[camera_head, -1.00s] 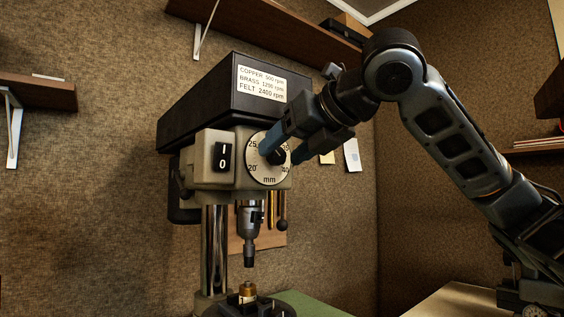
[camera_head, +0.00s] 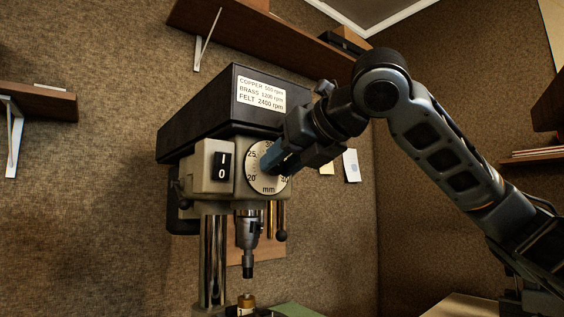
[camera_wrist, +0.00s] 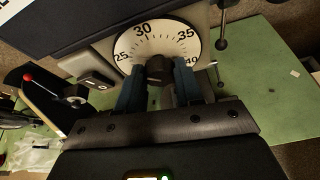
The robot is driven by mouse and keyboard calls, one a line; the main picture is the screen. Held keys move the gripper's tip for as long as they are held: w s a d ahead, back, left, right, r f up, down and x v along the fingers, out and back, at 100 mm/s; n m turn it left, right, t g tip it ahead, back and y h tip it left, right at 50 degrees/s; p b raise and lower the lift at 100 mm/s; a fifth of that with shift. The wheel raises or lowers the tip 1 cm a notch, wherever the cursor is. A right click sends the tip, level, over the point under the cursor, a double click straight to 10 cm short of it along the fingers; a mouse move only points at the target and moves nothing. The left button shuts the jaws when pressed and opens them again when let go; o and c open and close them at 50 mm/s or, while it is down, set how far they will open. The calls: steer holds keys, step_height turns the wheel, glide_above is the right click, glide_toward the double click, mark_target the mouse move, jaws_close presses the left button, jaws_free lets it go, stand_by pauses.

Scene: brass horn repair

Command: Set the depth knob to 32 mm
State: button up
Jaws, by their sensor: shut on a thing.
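The depth dial (camera_head: 254,178) is a pale round plate marked in mm on the front of the drill press head. It also shows in the wrist view (camera_wrist: 137,38) with the numbers 25, 30, 35 and 40. The dark depth knob (camera_wrist: 158,70) sits at the dial's lower middle in that view. My gripper (camera_wrist: 158,82) is shut on the knob, with one blue finger on each side. In the head view my gripper (camera_head: 272,158) covers the knob and the dial's right part. The knob's pointer mark cannot be made out, so its setting cannot be read.
The drill press head (camera_head: 215,110) has a 0/I switch (camera_head: 222,165) left of the dial. Below hangs the chuck (camera_head: 247,240) over a brass piece (camera_head: 246,301). Lever handles with ball ends (camera_wrist: 222,44) stand close to the dial. A green bench top (camera_wrist: 265,70) lies below.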

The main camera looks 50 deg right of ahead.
steer(key=shift+m, duration=0.3)
steer(key=shift+c, duration=0.2)
steer(key=shift+d+f+m+t+y+b, duration=0.1)
steer(key=shift+m+t+y+b, duration=0.2)
steer(key=shift+m+y, duration=0.55)
steer(key=m+t+y+b, duration=0.1)
steer(key=m, duration=0.2)
steer(key=shift+d+f, duration=0.1)
steer(key=m+t+y+b, duration=0.1)
steer(key=m, duration=0.2)
steer(key=shift+f+y+b, duration=0.1)
steer(key=shift+y+b, duration=0.25)
steer(key=shift+b, duration=0.05)
steer(key=shift+d+m+t+y+b, duration=0.1)
steer(key=shift+m+t+y+b, duration=0.3)
steer(key=shift+m, duration=0.55)
steer(key=shift+s, duration=0.1)
steer(key=o, duration=1)
steer(key=shift+o, duration=0.2)
